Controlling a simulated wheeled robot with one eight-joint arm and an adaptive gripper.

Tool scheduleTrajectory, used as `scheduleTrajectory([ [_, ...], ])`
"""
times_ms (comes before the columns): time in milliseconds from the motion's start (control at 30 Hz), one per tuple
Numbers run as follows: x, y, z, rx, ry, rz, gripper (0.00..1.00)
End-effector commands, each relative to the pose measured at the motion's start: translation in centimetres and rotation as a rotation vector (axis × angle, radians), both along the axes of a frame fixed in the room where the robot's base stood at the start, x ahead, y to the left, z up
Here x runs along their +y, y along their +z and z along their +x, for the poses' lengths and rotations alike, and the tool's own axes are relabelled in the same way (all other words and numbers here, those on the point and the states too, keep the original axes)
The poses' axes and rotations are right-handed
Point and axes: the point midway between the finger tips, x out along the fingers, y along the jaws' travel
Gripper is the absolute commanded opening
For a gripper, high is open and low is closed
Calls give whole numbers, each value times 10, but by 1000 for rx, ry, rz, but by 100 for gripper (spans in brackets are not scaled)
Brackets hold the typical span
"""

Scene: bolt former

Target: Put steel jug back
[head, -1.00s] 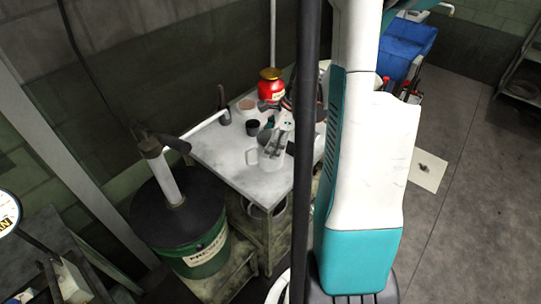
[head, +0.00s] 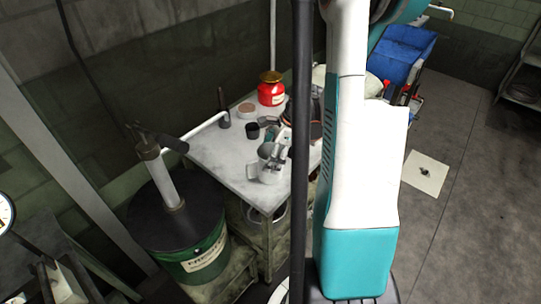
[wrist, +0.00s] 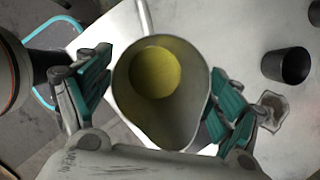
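The steel jug (head: 268,173) is upright at the front of the white-topped table, its handle to the left in the head view. The wrist view looks down into the jug (wrist: 190,110), and its inside looks yellowish. My gripper (head: 278,155) is at the jug's upper part. In the wrist view the teal-padded fingers of my gripper (wrist: 162,88) stand on either side of the jug, very close to its wall. I cannot tell whether both pads press on it. The jug's base is hard to see, so contact with the tabletop is unclear.
A dark cup (head: 253,130), a red container (head: 271,90), a dark bottle (head: 223,108) and a round brownish dish (head: 247,109) stand farther back on the table (head: 215,150). A green drum with a pump (head: 200,255) stands left. A blue bin (head: 403,50) is behind right.

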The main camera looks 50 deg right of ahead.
Motion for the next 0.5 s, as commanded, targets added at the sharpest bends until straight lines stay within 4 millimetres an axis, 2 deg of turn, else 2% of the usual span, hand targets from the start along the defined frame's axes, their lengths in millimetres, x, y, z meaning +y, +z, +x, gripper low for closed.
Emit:
scheduleTrajectory([
  [367,0,2,0,0,0,0,90],
  [500,-3,13,-3,0,-1,0,90],
])
